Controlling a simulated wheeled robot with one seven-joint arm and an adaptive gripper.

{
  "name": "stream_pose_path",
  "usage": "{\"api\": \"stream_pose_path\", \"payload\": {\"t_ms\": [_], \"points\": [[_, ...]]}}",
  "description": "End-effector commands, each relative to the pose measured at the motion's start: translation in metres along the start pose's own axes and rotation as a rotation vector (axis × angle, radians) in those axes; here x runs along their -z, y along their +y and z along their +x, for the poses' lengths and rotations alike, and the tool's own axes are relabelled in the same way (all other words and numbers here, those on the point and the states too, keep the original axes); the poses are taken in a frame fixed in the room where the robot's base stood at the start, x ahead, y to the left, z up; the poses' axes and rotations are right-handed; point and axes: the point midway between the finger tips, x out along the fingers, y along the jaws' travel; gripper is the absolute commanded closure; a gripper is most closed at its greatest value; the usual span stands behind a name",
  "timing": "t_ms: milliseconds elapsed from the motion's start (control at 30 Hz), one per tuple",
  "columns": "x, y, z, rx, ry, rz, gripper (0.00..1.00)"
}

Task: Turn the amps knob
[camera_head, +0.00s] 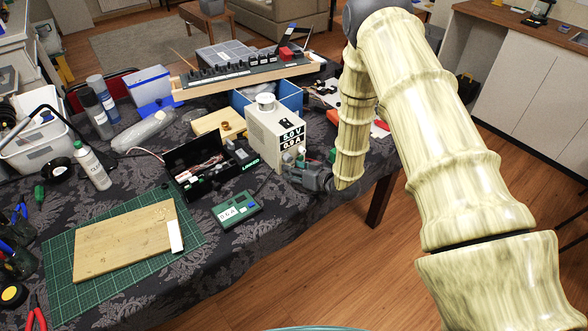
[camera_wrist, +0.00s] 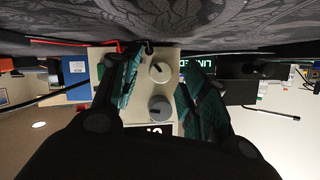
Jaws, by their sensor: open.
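The pale power supply (camera_head: 268,133) stands on the table, its display reading 5.0 V and 0.9 A. Its front shows upside down in the wrist view (camera_wrist: 140,65). Two round knobs are there: a pale knob (camera_wrist: 160,72) farther from the display and a grey knob (camera_wrist: 160,109) nearer it. I cannot read which is the amps knob. My gripper (camera_wrist: 165,70) is open, its green-padded fingers on either side of the knobs; contact is not clear. In the head view my gripper (camera_head: 308,172) is at the supply's front and partly hides it.
A small green meter (camera_head: 237,209) lies in front. A wooden board (camera_head: 125,240) lies on a green cutting mat (camera_head: 65,275). Blue bins (camera_head: 290,98) stand behind. The table's right edge is close to my gripper.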

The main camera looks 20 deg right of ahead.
Motion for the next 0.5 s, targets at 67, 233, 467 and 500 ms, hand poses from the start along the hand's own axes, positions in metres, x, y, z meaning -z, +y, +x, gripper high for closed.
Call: {"api": "stream_pose_path", "payload": {"t_ms": [67,233,467,500], "points": [[-0.0005,-0.0003,0.0033,0.000,-0.001,0.000,0.56],[-0.0005,-0.0002,0.0055,0.000,-0.001,0.000,0.56],[-0.0004,0.0000,0.0052,0.000,0.000,0.001,0.70],[-0.0004,0.0000,0.0052,0.000,0.000,0.001,0.78]]}}
